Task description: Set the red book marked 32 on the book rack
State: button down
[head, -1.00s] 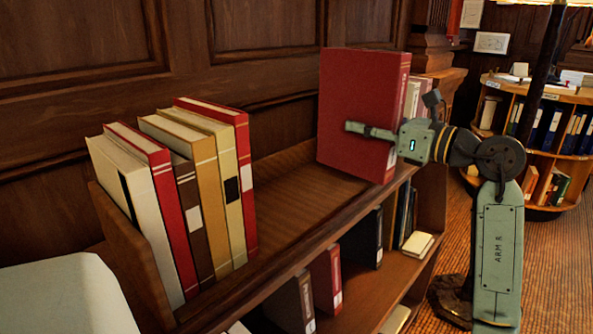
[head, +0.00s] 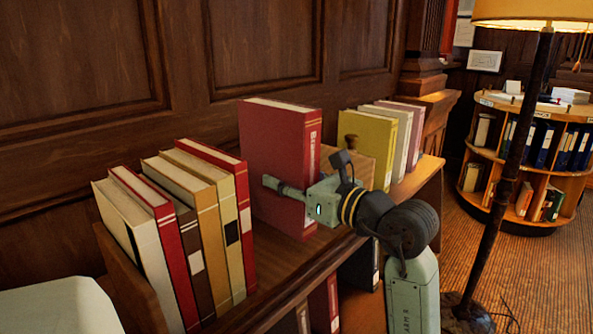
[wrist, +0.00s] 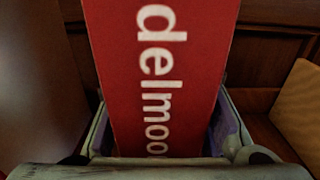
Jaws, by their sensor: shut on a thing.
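My gripper (head: 288,192) is shut on a large red book (head: 268,145), with a finger across its near cover. The book is upright above the bare middle of the book rack's top shelf (head: 282,255); whether its bottom edge touches the wood I cannot tell. In the wrist view the red spine (wrist: 155,75) fills the middle between my fingers, with white letters "delmoo" running down it. The number 32 is not visible. The gap on the shelf lies between a left row of books and a right group.
The left row holds several books, including a tan one (head: 190,190) and a red one (head: 243,210) beside the gap. To the right stand a wooden divider (head: 345,165) and a yellow-green book (head: 372,145). A floor lamp (head: 500,180) and a round bookcase (head: 575,180) are farther right.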

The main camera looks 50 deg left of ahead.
jog(key=shift+f+p, duration=0.4)
jog(key=shift+f, duration=1.05)
jog(key=c, duration=1.5)
grip_release()
jog(key=shift+f, duration=0.25)
jog(key=shift+c, duration=0.2)
jog(key=o, duration=0.5)
jog(key=shift+c, duration=0.2)
jog(key=shift+r, duration=0.1)
jog(key=w+d+b, duration=0.1)
jog(key=d+b, duration=0.2)
jog(key=d, duration=0.9)
jog(key=shift+w+b, duration=0.15)
jog(key=shift+b, duration=0.15)
